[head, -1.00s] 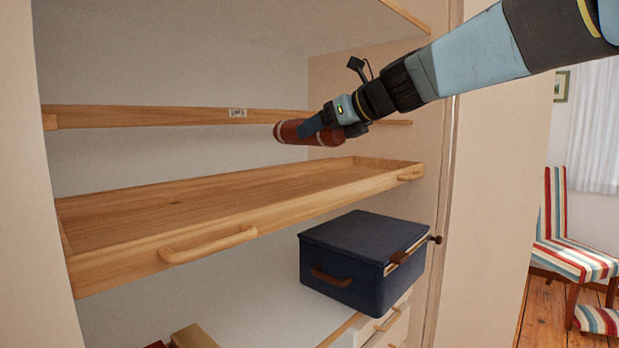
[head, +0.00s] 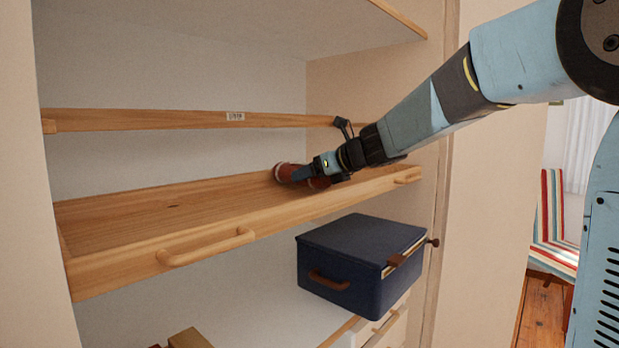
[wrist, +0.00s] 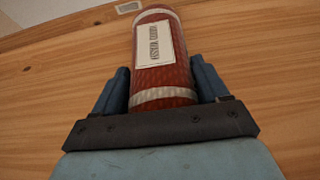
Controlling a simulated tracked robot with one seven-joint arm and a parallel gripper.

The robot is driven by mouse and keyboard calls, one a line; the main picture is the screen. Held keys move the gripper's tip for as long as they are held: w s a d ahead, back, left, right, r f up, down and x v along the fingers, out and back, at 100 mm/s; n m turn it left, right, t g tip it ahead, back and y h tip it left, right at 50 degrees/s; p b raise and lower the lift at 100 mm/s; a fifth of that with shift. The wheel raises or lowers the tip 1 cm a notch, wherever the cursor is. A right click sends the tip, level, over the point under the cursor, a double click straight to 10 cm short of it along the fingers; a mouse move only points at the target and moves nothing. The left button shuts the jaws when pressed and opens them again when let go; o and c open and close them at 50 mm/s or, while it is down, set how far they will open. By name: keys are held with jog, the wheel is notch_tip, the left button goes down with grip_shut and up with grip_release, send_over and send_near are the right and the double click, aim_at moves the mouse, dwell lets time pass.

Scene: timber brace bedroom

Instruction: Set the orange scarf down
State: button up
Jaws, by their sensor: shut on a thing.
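The rolled scarf (head: 284,174) looks dark red-orange with pale bands. In the wrist view the scarf (wrist: 163,72) carries a white label with print too small to read. My gripper (head: 308,174) is shut on it, with one finger on each side of the roll in the wrist view (wrist: 163,85). The scarf is at the wooden pull-out tray (head: 130,222), low over its right part. I cannot tell whether it touches the tray floor. My gripper hides part of the roll.
The tray has a raised front edge with handles, and its left and middle are bare. A wooden rail (head: 180,119) with a small label runs behind it. A dark blue box (head: 360,255) stands below. A striped chair (head: 553,230) is at the right.

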jog(key=shift+f, duration=0.45)
jog(key=o, duration=1.1)
jog(key=v, duration=1.2)
jog(key=shift+r, duration=0.1)
